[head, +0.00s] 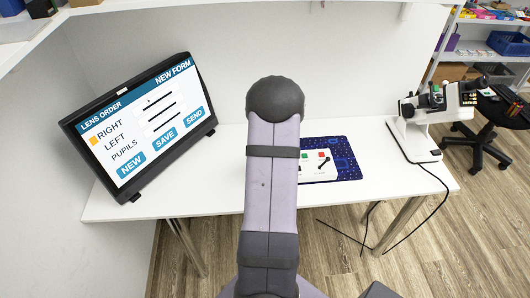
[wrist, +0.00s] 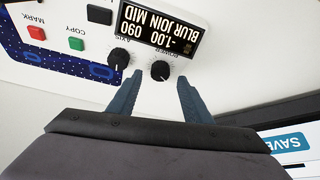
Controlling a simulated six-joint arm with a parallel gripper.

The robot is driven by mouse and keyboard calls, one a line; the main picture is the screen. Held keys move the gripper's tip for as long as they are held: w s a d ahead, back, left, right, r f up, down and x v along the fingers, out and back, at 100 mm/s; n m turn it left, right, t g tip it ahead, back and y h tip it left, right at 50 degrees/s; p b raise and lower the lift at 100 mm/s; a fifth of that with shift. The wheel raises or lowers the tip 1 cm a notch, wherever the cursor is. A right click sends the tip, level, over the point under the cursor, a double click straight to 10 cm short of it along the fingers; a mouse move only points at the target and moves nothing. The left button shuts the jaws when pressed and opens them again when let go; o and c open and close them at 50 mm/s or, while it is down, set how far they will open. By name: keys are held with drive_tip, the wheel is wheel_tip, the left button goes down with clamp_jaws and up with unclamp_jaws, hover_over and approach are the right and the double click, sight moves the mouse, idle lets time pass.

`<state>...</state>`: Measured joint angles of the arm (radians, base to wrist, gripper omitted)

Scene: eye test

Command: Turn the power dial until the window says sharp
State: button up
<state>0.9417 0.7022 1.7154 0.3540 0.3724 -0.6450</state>
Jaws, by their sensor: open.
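The power dial (wrist: 160,71) is a small black knob with a white pointer line on a white panel. The window (wrist: 158,32) beside it shows upside down in the wrist view and reads "-1.00", "090" and "BLUR JOIN MID". My gripper (wrist: 160,77) is open, with one blue-grey finger on each side of the power dial near the tips. A gap shows on both sides; I cannot tell their height over the panel. In the head view my arm hides the gripper, the dial and the window.
The axis dial (wrist: 119,58) sits close left of my left finger. A red button (wrist: 37,32) and a green button (wrist: 76,44) lie further left. A blue mat (head: 344,157) lies on the white desk (head: 210,195). A monitor (head: 140,125) stands left, a white instrument (head: 425,120) right.

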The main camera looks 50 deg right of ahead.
drive_tip(key=shift+x, duration=1.45)
drive_tip(key=c, duration=1.1)
drive_tip(key=shift+o, duration=0.2)
drive_tip(key=shift+f, duration=0.15)
